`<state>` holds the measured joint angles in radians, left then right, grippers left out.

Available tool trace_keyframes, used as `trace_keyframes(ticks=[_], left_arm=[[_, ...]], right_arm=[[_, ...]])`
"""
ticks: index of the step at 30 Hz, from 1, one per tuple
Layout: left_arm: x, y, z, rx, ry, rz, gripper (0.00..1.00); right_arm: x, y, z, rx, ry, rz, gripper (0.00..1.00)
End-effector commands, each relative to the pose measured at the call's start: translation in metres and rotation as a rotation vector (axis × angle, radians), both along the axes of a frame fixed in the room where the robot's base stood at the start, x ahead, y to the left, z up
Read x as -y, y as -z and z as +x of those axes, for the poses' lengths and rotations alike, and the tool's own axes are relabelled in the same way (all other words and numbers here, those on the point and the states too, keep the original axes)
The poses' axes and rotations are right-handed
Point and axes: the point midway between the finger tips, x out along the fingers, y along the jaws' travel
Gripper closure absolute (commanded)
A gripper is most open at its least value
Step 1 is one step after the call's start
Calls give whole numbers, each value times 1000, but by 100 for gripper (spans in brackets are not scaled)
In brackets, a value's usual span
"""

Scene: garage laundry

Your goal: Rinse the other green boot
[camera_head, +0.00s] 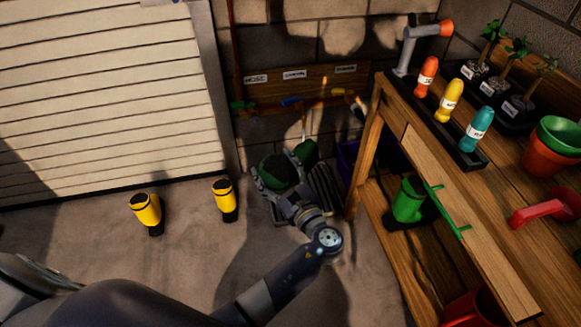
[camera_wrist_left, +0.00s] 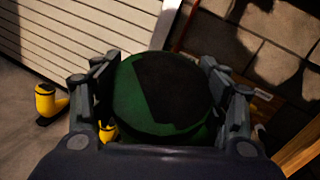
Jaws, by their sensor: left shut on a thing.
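My left gripper (camera_head: 277,176) is shut on a green boot (camera_head: 278,168), above the dark slatted grate (camera_head: 324,190) by the back wall. In the left wrist view the boot (camera_wrist_left: 160,95) fills the space between the two fingers, its round dark top facing the camera. Its lower part is hidden, so I cannot tell whether it touches the grate. A second green thing (camera_head: 307,152), probably the other boot, stands just behind and to the right, partly hidden. My right gripper is not in view.
Two yellow boots (camera_head: 146,210) (camera_head: 224,197) stand on the floor to the left, before the white shutter door (camera_head: 100,95). A wooden bench (camera_head: 465,215) at the right holds bottles, seedlings and pots. A green watering can (camera_head: 409,199) stands on its lower shelf.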

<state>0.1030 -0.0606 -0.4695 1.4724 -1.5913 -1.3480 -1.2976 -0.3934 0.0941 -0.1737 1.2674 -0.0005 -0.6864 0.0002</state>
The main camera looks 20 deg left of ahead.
Motion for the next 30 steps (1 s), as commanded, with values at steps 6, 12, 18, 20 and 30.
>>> trace_keyframes(ticks=[6, 12, 18, 20, 30], left_arm=[[2, -2, 1, 6, 0, 1, 99], [8, -2, 3, 5, 0, 0, 99], [12, -2, 4, 6, 1, 1, 99], [12, -2, 4, 6, 1, 1, 99], [9, -3, 3, 6, 0, 1, 99]], right_arm=[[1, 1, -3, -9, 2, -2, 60], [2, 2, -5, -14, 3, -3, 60], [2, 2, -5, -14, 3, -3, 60], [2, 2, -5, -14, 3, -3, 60], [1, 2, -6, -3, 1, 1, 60]])
